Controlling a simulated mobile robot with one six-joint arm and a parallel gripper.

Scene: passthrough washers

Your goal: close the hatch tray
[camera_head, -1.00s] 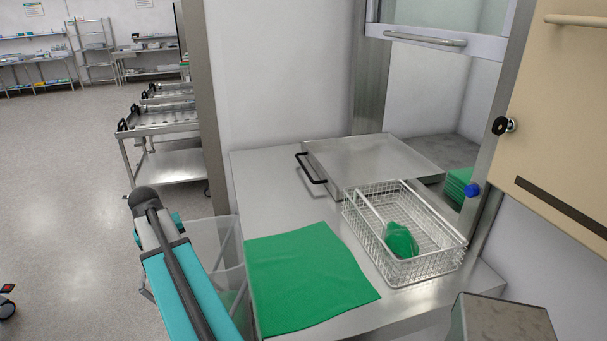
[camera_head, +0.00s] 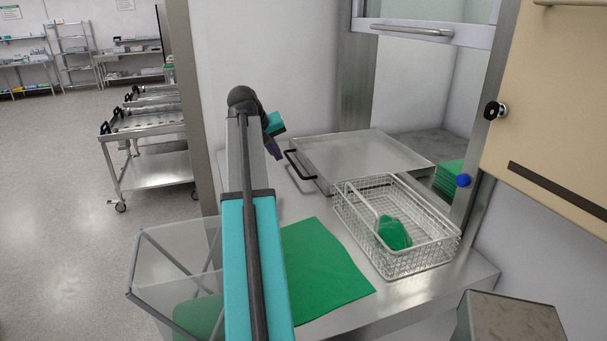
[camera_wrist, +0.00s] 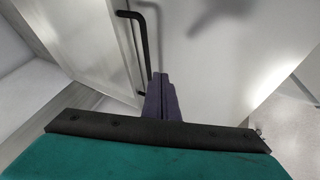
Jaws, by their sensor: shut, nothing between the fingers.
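The hatch tray (camera_head: 372,152) is a flat metal tray at the back of the steel counter, partly within the hatch opening. Its black bar handle (camera_head: 297,165) is on its left side. My gripper (camera_head: 277,152) is just left of the handle, with its fingers pointing down. In the wrist view the gripper (camera_wrist: 159,84) is shut and empty. The black handle (camera_wrist: 142,45) and the tray (camera_wrist: 85,35) appear just beyond the fingertips, and I cannot tell whether they touch the handle.
A wire basket (camera_head: 435,257) with a green item (camera_head: 394,233) stands in front of the tray. A green cloth (camera_head: 325,270) lies on the counter, partly behind my arm. The hatch's glazed sash with its bar handle (camera_head: 412,30) is raised. A beige cabinet (camera_head: 555,120) is at right.

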